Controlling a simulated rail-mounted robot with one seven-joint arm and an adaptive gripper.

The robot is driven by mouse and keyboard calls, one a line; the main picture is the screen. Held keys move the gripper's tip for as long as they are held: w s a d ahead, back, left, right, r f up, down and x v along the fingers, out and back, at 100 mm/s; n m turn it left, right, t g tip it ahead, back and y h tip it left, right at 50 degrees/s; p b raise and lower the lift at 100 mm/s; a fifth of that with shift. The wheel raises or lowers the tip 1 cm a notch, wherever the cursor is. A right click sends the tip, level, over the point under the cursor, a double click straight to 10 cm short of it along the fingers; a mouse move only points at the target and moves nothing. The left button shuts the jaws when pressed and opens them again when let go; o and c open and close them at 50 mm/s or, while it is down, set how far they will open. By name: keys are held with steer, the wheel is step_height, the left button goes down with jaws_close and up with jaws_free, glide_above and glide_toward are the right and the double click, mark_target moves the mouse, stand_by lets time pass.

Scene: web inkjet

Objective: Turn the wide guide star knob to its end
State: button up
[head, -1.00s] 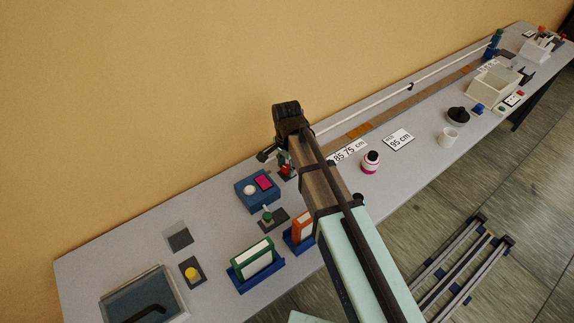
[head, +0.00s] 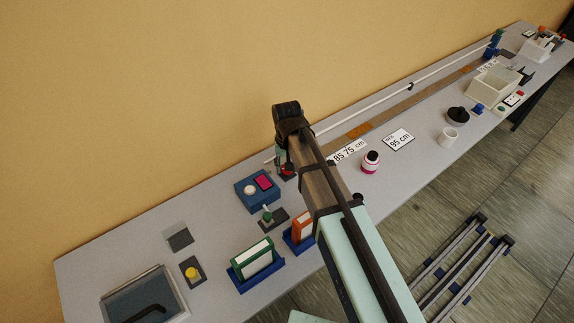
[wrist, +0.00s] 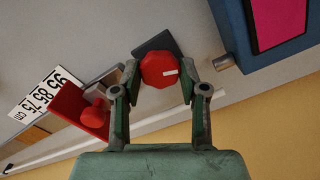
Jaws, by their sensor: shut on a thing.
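A red faceted knob (wrist: 158,70) with a white pointer mark sits in the upper middle of the wrist view, over a dark plate (wrist: 157,43). The pointer mark faces right in that view. My gripper (wrist: 160,73) is shut on this knob, with one green finger on each side of it. A red block (wrist: 77,106) with a smaller red knob (wrist: 95,114) lies left of my gripper, apart from it. In the head view the wrist and arm largely hide the held knob.
A blue box (head: 257,190) with a pink panel stands close by; it also shows in the wrist view (wrist: 270,54). A white rail (head: 399,87) runs along the back. Number cards (head: 398,139) and a pink-white bottle (head: 370,162) stand to the right.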

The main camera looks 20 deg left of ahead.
steer(key=n, duration=0.7)
steer(key=shift+f, duration=0.1)
steer(key=n, duration=0.4)
steer(key=shift+n, duration=1.8)
steer(key=o, duration=1.1)
steer(key=shift+o, duration=0.2)
step_height(320, 180, up, 12)
